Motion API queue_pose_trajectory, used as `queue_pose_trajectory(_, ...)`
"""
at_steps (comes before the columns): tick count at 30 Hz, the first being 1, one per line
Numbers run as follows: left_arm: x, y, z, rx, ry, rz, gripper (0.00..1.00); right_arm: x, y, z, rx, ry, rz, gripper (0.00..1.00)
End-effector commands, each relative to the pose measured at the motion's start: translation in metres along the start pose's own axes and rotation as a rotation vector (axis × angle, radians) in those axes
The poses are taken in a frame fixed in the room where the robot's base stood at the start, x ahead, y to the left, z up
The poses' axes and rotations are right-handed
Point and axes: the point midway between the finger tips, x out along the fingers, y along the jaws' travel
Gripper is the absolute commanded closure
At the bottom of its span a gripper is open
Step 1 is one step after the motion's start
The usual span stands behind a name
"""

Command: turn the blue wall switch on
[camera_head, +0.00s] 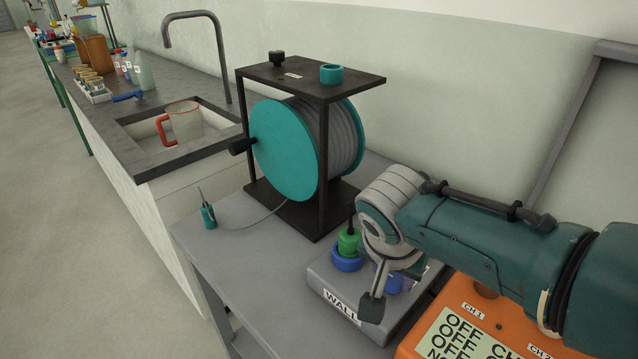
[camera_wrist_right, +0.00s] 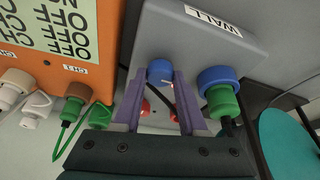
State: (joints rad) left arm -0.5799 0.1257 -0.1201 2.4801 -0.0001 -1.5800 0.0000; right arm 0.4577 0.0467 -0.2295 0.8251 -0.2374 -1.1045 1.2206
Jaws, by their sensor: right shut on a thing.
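The blue wall switch (camera_head: 393,284) is a round knob on the grey box (camera_head: 335,283) labelled WALL, largely covered by my right gripper in the head view. In the right wrist view the blue switch (camera_wrist_right: 160,71) sits between the two fingertips of my right gripper (camera_wrist_right: 161,79), which is shut on it. I cannot tell whether the switch is on or off. In the head view my right gripper (camera_head: 394,287) comes down over the box from the right. My left gripper is not in view.
A blue socket with a green plug (camera_head: 348,242) is beside the switch. An orange box (camera_head: 470,320) with CH 1 labels stands close on the right. A teal cable reel (camera_head: 284,150) in a dark frame stands behind. The grey table's (camera_head: 230,250) left part is mostly clear.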

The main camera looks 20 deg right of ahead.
Motion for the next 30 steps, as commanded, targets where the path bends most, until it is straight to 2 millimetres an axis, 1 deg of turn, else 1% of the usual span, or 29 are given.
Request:
queue_pose_trajectory(5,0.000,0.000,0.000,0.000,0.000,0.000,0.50,0.000,0.000,0.000,0.003,0.000,0.000,1.00)
queue_pose_trajectory(6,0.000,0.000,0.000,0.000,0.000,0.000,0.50,0.000,0.000,0.000,0.003,0.000,0.000,0.56)
queue_pose_trajectory(13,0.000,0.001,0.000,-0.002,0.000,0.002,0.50,0.000,0.000,0.000,0.001,0.000,0.000,0.30)
queue_pose_trajectory(20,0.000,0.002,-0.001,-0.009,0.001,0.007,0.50,0.000,0.000,0.000,0.000,0.000,-0.001,0.29)
queue_pose_trajectory(23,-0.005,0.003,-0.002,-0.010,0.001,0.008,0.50,-0.006,-0.001,-0.001,0.000,0.001,-0.002,0.29)
queue_pose_trajectory(26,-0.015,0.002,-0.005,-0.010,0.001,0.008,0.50,-0.021,0.000,-0.002,0.000,0.000,-0.002,0.29)
queue_pose_trajectory(30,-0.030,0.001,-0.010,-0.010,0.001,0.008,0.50,-0.049,-0.001,-0.002,0.001,0.001,-0.005,0.29)
